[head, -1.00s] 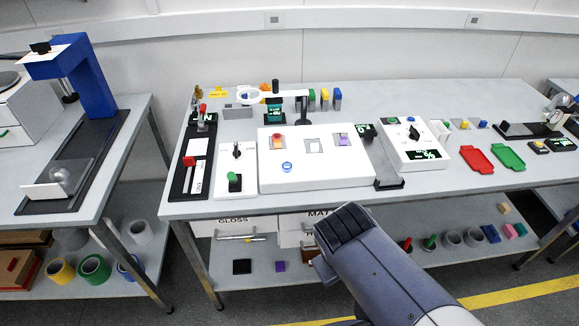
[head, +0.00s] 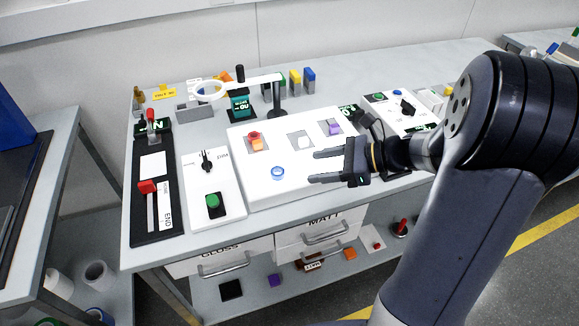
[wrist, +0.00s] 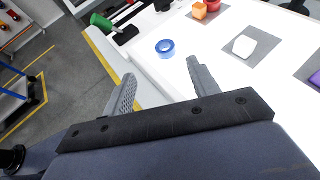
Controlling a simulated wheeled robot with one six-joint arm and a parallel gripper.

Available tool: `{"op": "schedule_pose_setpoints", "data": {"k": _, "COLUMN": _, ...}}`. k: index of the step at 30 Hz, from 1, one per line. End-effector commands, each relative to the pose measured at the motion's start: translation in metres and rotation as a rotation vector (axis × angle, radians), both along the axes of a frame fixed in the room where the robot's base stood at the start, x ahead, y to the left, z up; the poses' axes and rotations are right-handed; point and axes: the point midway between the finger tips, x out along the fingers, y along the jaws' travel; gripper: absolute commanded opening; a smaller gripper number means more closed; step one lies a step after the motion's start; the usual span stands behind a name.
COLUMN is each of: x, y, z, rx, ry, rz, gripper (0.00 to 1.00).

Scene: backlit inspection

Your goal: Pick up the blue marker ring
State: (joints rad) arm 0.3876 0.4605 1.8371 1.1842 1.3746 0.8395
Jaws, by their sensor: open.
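The blue marker ring (head: 278,173) lies flat on the white light panel (head: 258,192), near its front edge. It also shows in the wrist view (wrist: 165,47), ahead of the fingers and between their lines. My gripper (head: 312,167) is open and empty. In the head view its fingers point left toward the ring, a short way to the right of it. In the wrist view the fingers (wrist: 160,85) are apart, with nothing between them, and the ring is fully visible beyond the tips.
On the panel are an orange and red piece (head: 255,141), a white piece (head: 305,142) and a purple piece (head: 334,127). A magnifier arm (head: 245,85) stands behind. A switch box with a green knob (head: 212,202) is at the left. The panel around the ring is clear.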

Motion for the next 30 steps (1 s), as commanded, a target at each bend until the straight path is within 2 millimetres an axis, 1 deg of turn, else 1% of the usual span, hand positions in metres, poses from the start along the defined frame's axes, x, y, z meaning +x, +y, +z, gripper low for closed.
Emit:
{"op": "schedule_pose_setpoints", "data": {"k": 3, "x": 0.008, "y": 0.002, "z": -0.002, "rx": 0.032, "ry": 0.013, "rz": -0.026, "gripper": 0.57}}
{"op": "schedule_pose_setpoints", "data": {"k": 12, "x": 0.019, "y": 0.040, "z": -0.018, "rx": 0.032, "ry": 0.013, "rz": -0.024, "gripper": 0.57}}
{"op": "schedule_pose_setpoints", "data": {"k": 17, "x": 0.021, "y": 0.049, "z": -0.022, "rx": 0.031, "ry": 0.012, "rz": -0.025, "gripper": 0.57}}
{"op": "schedule_pose_setpoints", "data": {"k": 20, "x": 0.023, "y": 0.059, "z": -0.028, "rx": 0.031, "ry": 0.013, "rz": -0.023, "gripper": 0.57}}
{"op": "schedule_pose_setpoints", "data": {"k": 24, "x": 0.026, "y": 0.078, "z": -0.039, "rx": 0.030, "ry": 0.014, "rz": -0.021, "gripper": 0.57}}
{"op": "schedule_pose_setpoints", "data": {"k": 27, "x": 0.030, "y": 0.088, "z": -0.043, "rx": 0.030, "ry": 0.012, "rz": -0.023, "gripper": 0.57}}
{"op": "schedule_pose_setpoints", "data": {"k": 30, "x": 0.032, "y": 0.092, "z": -0.045, "rx": 0.031, "ry": 0.011, "rz": -0.026, "gripper": 0.57}}
